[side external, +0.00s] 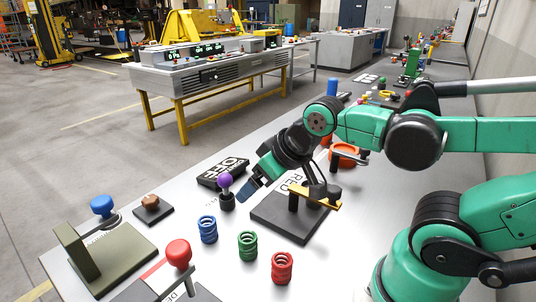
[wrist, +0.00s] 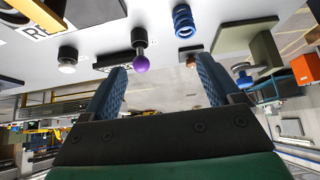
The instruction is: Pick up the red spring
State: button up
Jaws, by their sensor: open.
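The red spring (side external: 282,268) stands upright on the grey bench at the front, nearest the camera of a row of three springs, in the side external view. The green spring (side external: 247,246) and the blue spring (side external: 208,229) stand to its left. My gripper (side external: 248,190) is above the bench, behind and left of the red spring, apart from it. In the wrist view my gripper (wrist: 161,85) has its two blue fingers spread with nothing between them. The blue spring (wrist: 183,22) shows beyond the fingers there; the red spring is out of that view.
A purple-knobbed lever (side external: 226,187) stands just beside my fingers. A dark plate with an orange lever (side external: 316,193) lies behind the springs. A red-knobbed lever (side external: 178,253) and an olive bracket (side external: 78,254) stand to the left. Bare bench surrounds the red spring.

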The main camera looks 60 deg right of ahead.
jog(key=n+g, duration=0.5)
jog(key=g, duration=0.2)
send_over(282, 258)
notch_tip(282, 258, down, 6)
jog(key=shift+f, duration=2.85)
grip_shut()
